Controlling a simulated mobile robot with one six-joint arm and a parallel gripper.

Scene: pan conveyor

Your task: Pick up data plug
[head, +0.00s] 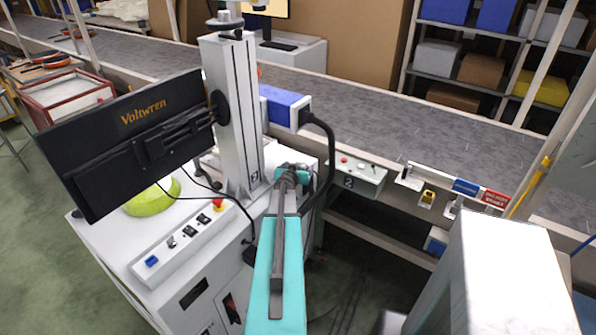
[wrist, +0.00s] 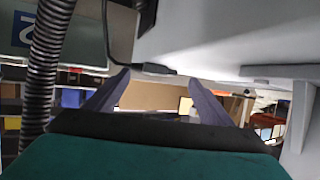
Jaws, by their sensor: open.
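A black plug (wrist: 158,69) on a thin black cable shows in the wrist view, beside the edge of a pale grey machine body. Its cable loops up and to the left. My gripper (wrist: 158,77) is open, with one dark finger on each side of the plug in that picture. Whether the plug lies at the depth of the fingertips, or touches a finger, I cannot tell. In the head view my teal arm reaches to the right side of the white machine cabinet (head: 160,262); the plug and the fingers cannot be made out there.
A grey conveyor (head: 400,130) runs behind. A control box marked 2 (head: 356,178) sits to the right. A ribbed hose (wrist: 45,75) is close on the left in the wrist view.

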